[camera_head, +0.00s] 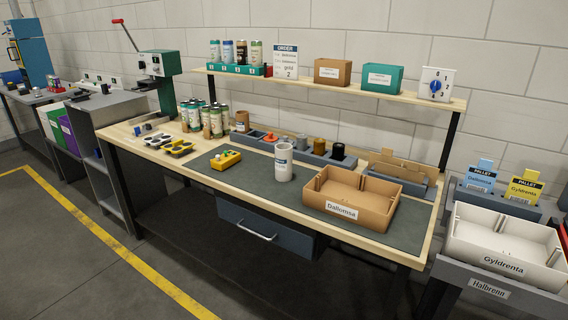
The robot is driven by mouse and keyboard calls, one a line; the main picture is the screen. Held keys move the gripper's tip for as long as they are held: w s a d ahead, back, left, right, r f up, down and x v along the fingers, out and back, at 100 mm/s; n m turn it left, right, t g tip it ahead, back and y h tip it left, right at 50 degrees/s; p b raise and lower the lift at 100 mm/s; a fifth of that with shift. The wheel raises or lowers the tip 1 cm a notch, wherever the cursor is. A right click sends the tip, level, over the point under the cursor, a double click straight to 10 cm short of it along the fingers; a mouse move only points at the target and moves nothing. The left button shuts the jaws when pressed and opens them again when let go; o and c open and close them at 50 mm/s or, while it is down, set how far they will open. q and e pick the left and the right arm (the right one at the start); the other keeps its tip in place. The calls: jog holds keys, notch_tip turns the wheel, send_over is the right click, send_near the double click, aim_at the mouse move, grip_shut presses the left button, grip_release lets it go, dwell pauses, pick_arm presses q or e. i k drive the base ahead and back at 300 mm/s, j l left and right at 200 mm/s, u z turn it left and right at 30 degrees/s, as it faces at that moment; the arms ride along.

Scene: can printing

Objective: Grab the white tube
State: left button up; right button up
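A white tube (284,164) stands upright on the dark mat (262,186) near the middle of the wooden workbench. It has a small printed label on its side and looks dark or open at the top. It stands between the yellow device and the brown box, apart from both. Neither of my grippers shows in the head view.
A yellow device (226,160) lies left of the tube. A brown box (352,196) labelled Dallomsa stands to its right. A grey tray (318,158) with small cups is behind it. Several cans (206,118) stand farther left. The mat's front is clear.

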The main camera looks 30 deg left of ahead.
aim_at(284, 162)
jog(key=i+j, duration=0.1)
jog(key=j, duration=0.3)
jog(key=i+j, duration=0.15)
jog(key=j, duration=0.3)
jog(key=i+j, duration=0.1)
jog(key=j, duration=0.3)
jog(key=i+j+z, duration=0.1)
jog(key=j, duration=0.3)
jog(key=i+j, duration=0.15)
jog(key=j, duration=0.3)
jog(key=i+j, duration=0.1)
jog(key=j, duration=0.3)
